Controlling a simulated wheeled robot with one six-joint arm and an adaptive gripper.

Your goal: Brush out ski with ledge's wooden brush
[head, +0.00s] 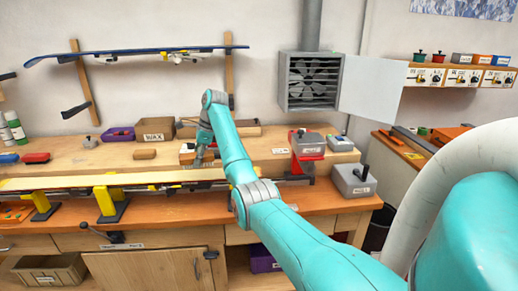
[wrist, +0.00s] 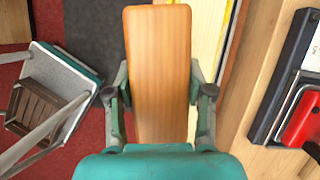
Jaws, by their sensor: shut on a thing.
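My gripper (head: 199,158) is shut on a wooden brush (wrist: 158,40). In the wrist view the brush lies lengthwise between my two fingers (wrist: 158,88), its plain wooden back facing the camera. Its bristles are hidden there. The ski (head: 75,182) lies along the front of the bench with its pale base up, on yellow vises (head: 108,200). It also shows in the wrist view (wrist: 207,40), beside and partly behind the brush. I cannot tell whether the brush touches the ski.
The raised ledge (head: 105,157) behind the ski carries a wooden block (head: 144,154), a WAX box (head: 157,130) and a red-based device (head: 307,148). A grey box (head: 353,180) stands at the bench's right end. A crate (wrist: 38,110) shows lower left in the wrist view.

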